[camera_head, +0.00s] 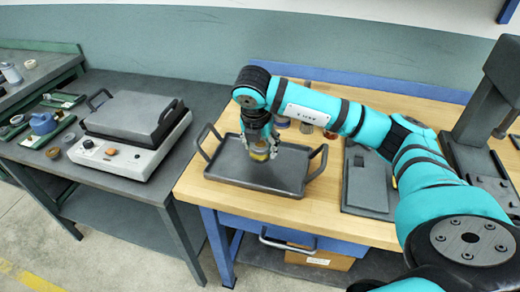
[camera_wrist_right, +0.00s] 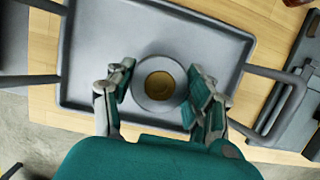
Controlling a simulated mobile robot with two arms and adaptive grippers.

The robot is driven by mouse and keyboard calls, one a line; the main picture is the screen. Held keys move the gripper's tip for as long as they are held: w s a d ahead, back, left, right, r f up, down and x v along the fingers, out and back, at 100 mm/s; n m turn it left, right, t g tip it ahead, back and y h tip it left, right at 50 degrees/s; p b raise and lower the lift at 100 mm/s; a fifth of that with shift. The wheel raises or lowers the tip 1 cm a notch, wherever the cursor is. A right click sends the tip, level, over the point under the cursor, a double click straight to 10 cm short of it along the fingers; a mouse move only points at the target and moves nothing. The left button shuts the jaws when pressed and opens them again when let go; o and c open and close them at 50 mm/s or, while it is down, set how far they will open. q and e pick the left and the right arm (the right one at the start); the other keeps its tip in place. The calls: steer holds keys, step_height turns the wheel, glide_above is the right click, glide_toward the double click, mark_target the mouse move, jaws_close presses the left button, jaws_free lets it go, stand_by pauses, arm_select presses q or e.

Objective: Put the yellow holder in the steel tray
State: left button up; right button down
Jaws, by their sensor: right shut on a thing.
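The steel tray (camera_head: 228,172) is a dark grey rectangular tray with raised handles, lying on the wooden workbench; it also shows in the wrist view (camera_wrist_right: 88,48). My right gripper (camera_head: 260,152) points down over the middle of the tray and is shut on the yellow holder (camera_head: 259,156). In the wrist view the holder (camera_wrist_right: 160,86) is a round grey piece with an ochre-yellow centre, between the two fingers of my right gripper (camera_wrist_right: 160,92). The fingers partly hide it in the head view. I cannot tell whether it touches the tray floor. My left gripper is not in view.
Small round containers (camera_head: 306,127) stand behind the tray. A dark grey flat fixture (camera_head: 366,185) lies to its right, with a dark machine stand (camera_head: 478,140) beyond. A white device with a grey lid (camera_head: 125,125) sits on the separate left table.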

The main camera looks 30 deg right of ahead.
mark_target(260, 154)
steer(key=shift+w, duration=0.3)
step_height(260, 154, down, 3)
steer(key=shift+s+d+r+p, duration=0.1)
steer(key=shift+r+p, duration=0.05)
steer(key=shift+p, duration=0.35)
steer(key=shift+f, duration=0.4)
steer(key=shift+f, duration=0.1)
steer(key=shift+c, duration=2.4)
jaws_free()
